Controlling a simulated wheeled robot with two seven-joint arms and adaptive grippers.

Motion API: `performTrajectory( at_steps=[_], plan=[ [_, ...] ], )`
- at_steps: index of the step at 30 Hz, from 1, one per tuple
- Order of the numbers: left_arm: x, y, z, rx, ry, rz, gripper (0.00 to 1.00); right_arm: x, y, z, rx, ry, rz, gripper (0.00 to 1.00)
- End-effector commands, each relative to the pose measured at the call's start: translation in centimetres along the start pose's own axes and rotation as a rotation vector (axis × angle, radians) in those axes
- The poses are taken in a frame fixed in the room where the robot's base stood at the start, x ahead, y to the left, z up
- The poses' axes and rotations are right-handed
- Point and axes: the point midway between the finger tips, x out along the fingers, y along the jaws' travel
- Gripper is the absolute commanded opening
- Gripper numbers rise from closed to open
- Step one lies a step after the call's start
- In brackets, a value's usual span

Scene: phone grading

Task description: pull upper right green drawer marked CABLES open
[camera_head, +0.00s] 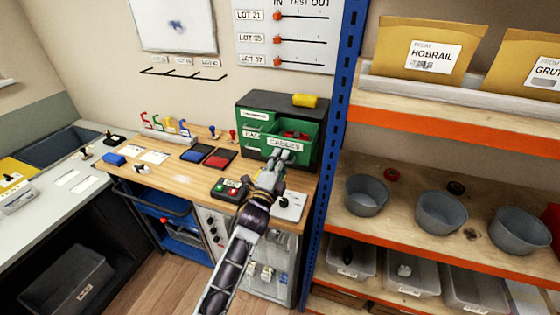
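The green drawer marked CABLES (285,144) is at the upper right of the dark cabinet (262,101) with green drawer fronts, on the wooden bench. It stands out from the cabinet, and some red items show inside it.
A yellow object (304,101) lies on top of the cabinet. A blue shelf post (338,120) stands close to its right. A red tray (220,158), a dark device with buttons (230,189) and a light plate (290,206) lie on the bench around my arm.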

Motion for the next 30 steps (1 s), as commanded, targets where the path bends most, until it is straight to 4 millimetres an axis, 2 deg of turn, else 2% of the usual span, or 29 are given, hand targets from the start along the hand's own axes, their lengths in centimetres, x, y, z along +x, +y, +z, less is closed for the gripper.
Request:
performTrajectory(
  at_steps=[11,30],
  plan=[
    [-1.2,0.1,0.0,0.000,0.000,0.000,0.29,0.0,-0.2,0.1,0.000,-0.002,-0.002,0.40],
    [-6.9,0.1,0.0,0.001,0.000,0.001,0.29,0.0,-0.2,0.1,0.000,-0.002,-0.002,0.40]
  ],
)
